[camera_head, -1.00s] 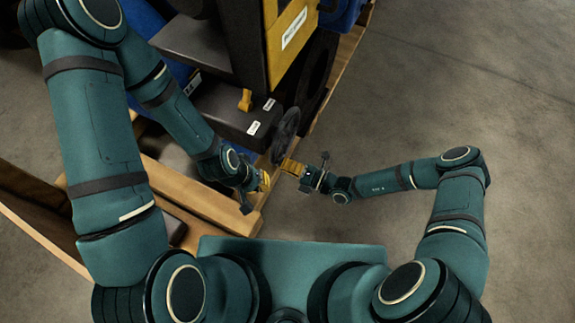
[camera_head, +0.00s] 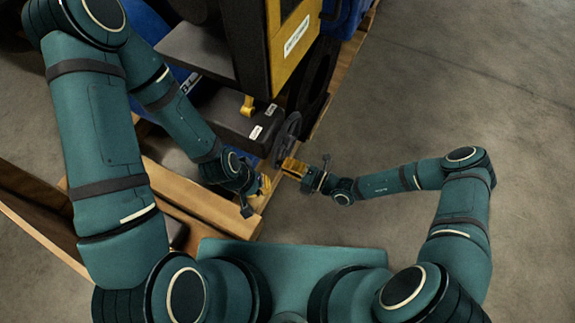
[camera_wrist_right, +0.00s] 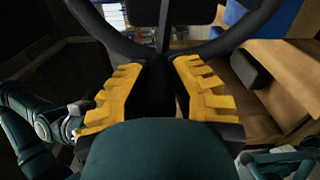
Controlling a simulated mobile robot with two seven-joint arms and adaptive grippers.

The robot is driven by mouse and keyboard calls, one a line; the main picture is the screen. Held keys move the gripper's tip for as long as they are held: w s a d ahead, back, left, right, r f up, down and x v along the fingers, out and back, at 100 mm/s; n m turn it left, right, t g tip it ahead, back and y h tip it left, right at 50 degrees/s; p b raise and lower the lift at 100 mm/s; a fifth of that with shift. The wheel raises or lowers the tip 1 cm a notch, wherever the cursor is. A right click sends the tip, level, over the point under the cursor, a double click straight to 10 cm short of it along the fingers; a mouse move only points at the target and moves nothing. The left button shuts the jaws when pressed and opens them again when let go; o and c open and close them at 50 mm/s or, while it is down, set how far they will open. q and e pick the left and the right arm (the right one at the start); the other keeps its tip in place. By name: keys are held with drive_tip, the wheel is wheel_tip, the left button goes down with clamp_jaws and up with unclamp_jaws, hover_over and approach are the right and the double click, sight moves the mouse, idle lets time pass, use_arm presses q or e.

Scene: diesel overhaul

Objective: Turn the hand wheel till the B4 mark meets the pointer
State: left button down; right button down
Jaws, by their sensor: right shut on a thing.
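The hand wheel (camera_head: 287,137) is a dark spoked wheel, seen nearly edge-on at the engine's lower right corner. Its dark rim (camera_wrist_right: 262,22) also curves across the top of the right wrist view. My right gripper (camera_head: 293,166) is at the near side of the wheel. In the right wrist view its yellow ribbed fingers (camera_wrist_right: 165,75) are shut on a dark part of the wheel between them. My left gripper (camera_head: 264,185) is left of and below the right one, near the wooden frame; its finger gap is too small to read. Neither the B4 mark nor the pointer can be made out.
The engine's dark lower box (camera_head: 232,118) with white labels and a yellow lever (camera_head: 247,105) stands left of the wheel. A yellow panel (camera_head: 294,45) rises behind it. Wooden beams (camera_head: 200,200) run below. The concrete floor (camera_head: 460,90) at right is clear.

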drive_tip(key=c, duration=0.8)
unclamp_jaws()
drive_tip(key=shift+w, duration=0.15)
drive_tip(key=shift+d, duration=0.15)
drive_tip(key=v, duration=1.2)
